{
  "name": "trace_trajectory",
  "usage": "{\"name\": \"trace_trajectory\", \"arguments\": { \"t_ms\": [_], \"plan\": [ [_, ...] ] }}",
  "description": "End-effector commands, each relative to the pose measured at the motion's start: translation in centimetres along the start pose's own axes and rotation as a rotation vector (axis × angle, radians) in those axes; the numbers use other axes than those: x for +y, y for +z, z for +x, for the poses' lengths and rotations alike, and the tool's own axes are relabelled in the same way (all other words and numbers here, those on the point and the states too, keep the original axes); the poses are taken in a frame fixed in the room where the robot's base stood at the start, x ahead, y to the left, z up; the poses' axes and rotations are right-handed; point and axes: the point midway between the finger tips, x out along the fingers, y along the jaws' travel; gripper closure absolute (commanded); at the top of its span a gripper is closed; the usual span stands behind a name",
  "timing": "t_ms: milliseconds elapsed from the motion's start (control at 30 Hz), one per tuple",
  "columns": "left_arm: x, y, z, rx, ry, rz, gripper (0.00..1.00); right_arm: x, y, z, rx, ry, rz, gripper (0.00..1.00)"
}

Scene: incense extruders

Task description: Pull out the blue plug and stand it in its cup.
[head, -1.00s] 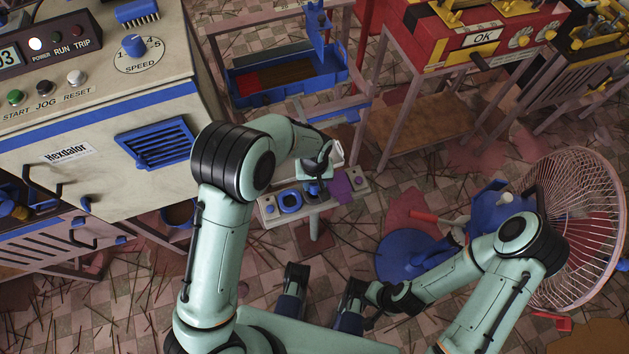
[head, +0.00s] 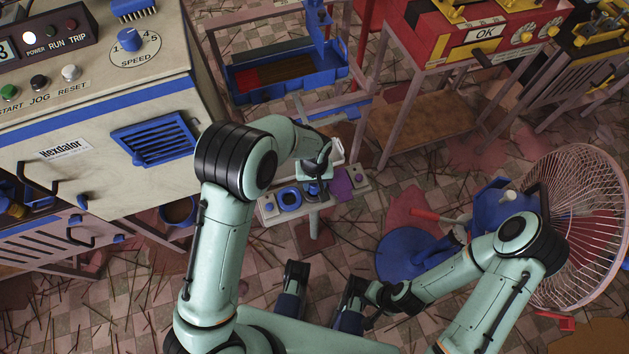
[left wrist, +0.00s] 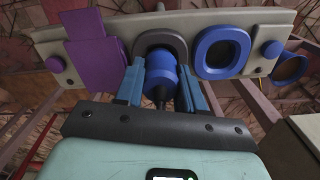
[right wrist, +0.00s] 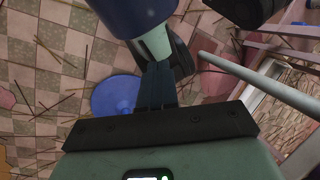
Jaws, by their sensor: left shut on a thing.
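The blue plug (left wrist: 160,78) is between the fingers of my left gripper (left wrist: 160,92), which is shut on it. The plug is in front of a dark grey oval socket ring (left wrist: 160,43) on a pale panel (left wrist: 125,25). I cannot tell whether its far end is still inside the ring. In the head view my left gripper (head: 316,175) is over the panel and mostly hides the plug. A round, blue-rimmed cup (left wrist: 290,68) is past the panel's knob end; a cup (head: 177,212) also shows left of the panel in the head view. My right gripper (right wrist: 157,85) is shut and empty, low and away from the panel.
A blue oval ring (left wrist: 222,52) sits beside the grey one, with a purple plate (left wrist: 95,50) on the other side. The Hexdalor machine (head: 100,130) is at left. A blue tray (head: 285,75) is behind; a fan (head: 585,225) is at right.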

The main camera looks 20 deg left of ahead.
Motion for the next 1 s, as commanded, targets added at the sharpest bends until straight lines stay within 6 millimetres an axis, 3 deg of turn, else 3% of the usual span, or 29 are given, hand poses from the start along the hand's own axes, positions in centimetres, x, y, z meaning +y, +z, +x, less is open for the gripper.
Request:
{"name": "trace_trajectory", "arguments": {
  "t_ms": [400, 433, 500, 533, 933, 1000],
  "plan": [
    [0.0, 0.0, 1.0, -0.001, 0.0, 0.0, 0.92, 0.2, 0.0, 0.6, -0.002, 0.001, 0.002, 1.0],
    [0.0, 0.0, 1.0, 0.0, 0.0, 0.0, 0.58, 0.2, -0.1, 0.6, -0.002, 0.001, 0.002, 1.0],
    [0.0, 0.0, 0.9, 0.0, 0.0, 0.0, 0.35, 0.2, -0.1, 0.6, -0.001, 0.002, 0.002, 1.0],
    [0.0, 0.0, 0.9, 0.0, 0.0, 0.0, 0.32, 0.2, -0.1, 0.6, -0.001, 0.002, 0.003, 1.0],
    [0.0, 0.0, 1.0, -0.001, -0.001, 0.0, 0.32, 0.2, -0.7, 0.5, 0.02, 0.002, 0.006, 1.0],
    [0.1, -0.1, -0.1, 0.002, 0.002, 0.0, 0.32, 0.2, -1.0, 0.2, 0.03, 0.002, 0.007, 1.0]
  ]
}}
